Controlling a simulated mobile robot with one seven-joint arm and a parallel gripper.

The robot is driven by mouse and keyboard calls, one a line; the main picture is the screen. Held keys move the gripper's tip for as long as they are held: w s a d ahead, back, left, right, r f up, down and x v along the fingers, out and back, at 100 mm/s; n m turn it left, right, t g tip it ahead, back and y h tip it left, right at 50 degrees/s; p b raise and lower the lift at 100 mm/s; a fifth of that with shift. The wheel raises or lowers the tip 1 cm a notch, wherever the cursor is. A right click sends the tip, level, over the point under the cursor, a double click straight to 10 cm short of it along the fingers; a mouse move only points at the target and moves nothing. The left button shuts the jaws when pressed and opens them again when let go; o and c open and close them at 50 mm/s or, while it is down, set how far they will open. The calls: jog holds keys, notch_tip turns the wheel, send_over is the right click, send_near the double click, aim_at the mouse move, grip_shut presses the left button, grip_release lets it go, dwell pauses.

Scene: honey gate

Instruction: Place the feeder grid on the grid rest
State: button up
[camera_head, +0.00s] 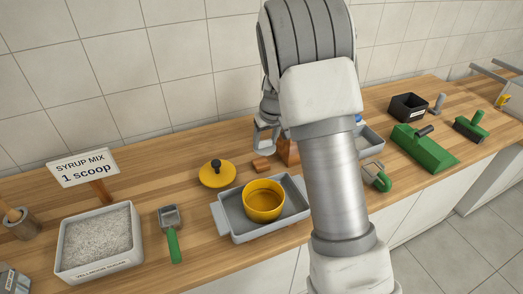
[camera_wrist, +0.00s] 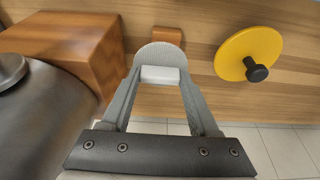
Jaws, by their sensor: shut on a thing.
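My gripper (camera_head: 265,138) is over the counter behind the yellow pot, partly hidden by my arm in the head view. In the wrist view my gripper (camera_wrist: 163,75) is shut on a grey, round-ended, fine-textured piece, which looks like the feeder grid (camera_wrist: 158,54). It projects past the fingertips; its lower part is hidden. A small orange-brown wooden block (camera_wrist: 168,35) lies just beyond the grid and also shows in the head view (camera_head: 261,165). It may be the grid rest; I cannot tell whether the grid touches it.
A yellow lid (camera_head: 217,174) with a black knob lies left of the block. A yellow pot (camera_head: 263,203) stands in a grey tray (camera_head: 236,232) in front. A larger wooden block (camera_wrist: 75,40) is close on the wrist view's left. A scoop (camera_head: 172,225) lies further left.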

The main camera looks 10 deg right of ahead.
aim_at(262, 148)
jog(key=shift+w+a+f, duration=0.4)
jog(key=shift+a+f, duration=0.05)
jog(key=shift+a, duration=0.05)
jog(key=shift+f, duration=1.95)
jog(key=shift+f+b, duration=0.2)
jog(key=shift+b, duration=0.25)
jog(key=o, duration=1.3)
jog(key=shift+o, duration=0.2)
jog(key=shift+r, duration=0.1)
